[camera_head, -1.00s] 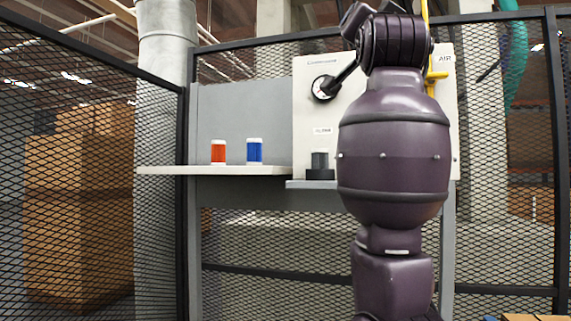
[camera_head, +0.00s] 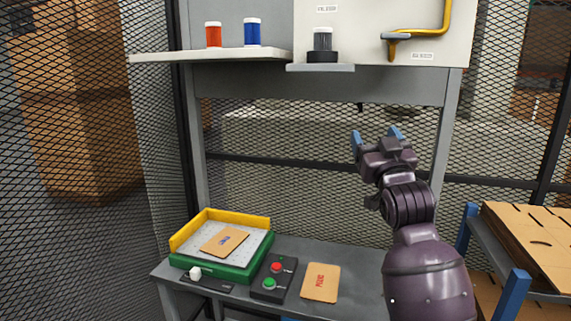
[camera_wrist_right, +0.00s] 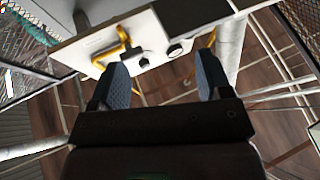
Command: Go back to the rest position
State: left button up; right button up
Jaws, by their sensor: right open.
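My right gripper (camera_head: 377,137) has blue fingertips and is raised over the right part of the workbench, with its arm coming in from the lower right. In the right wrist view its two blue fingers (camera_wrist_right: 162,80) stand wide apart with nothing between them. My left gripper is in neither current view. A brown blank (camera_head: 225,242) lies on the grey surface of the green tray (camera_head: 240,274) with yellow walls. Another brown blank with red print (camera_head: 321,283) lies on the bench, apart from my right gripper.
A control box (camera_head: 274,278) with red and green buttons sits beside the tray. A shelf (camera_head: 220,55) holds an orange (camera_head: 213,36) and a blue canister (camera_head: 252,34). A yellow handle (camera_head: 420,32) is on the panel. A blue-posted rack (camera_head: 515,295) with brown sheets stands at right.

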jog(key=s+d+f+g, duration=0.2)
jog(key=s+f, duration=0.2)
jog(key=f, duration=0.7)
jog(key=s+d+f+g, duration=0.1)
jog(key=s+f, duration=0.3)
jog(key=f, duration=0.7)
jog(key=s+d+f+g, duration=0.2)
jog(key=s+f, duration=0.2)
jog(key=f, duration=0.7)
jog(key=s+d+f+g+h, duration=0.1)
jog(key=s+d+f+g, duration=0.1)
jog(key=s+f, duration=0.8)
jog(key=s+d+f+m+g+h, duration=0.1)
jog(key=s+f+g, duration=0.3)
jog(key=s+f, duration=0.6)
jog(key=s+d, duration=0.1)
jog(key=s, duration=0.1)
jog(key=shift+s+d+f+h, duration=0.25)
jog(key=shift+s+d+h, duration=0.05)
jog(key=shift+d, duration=0.05)
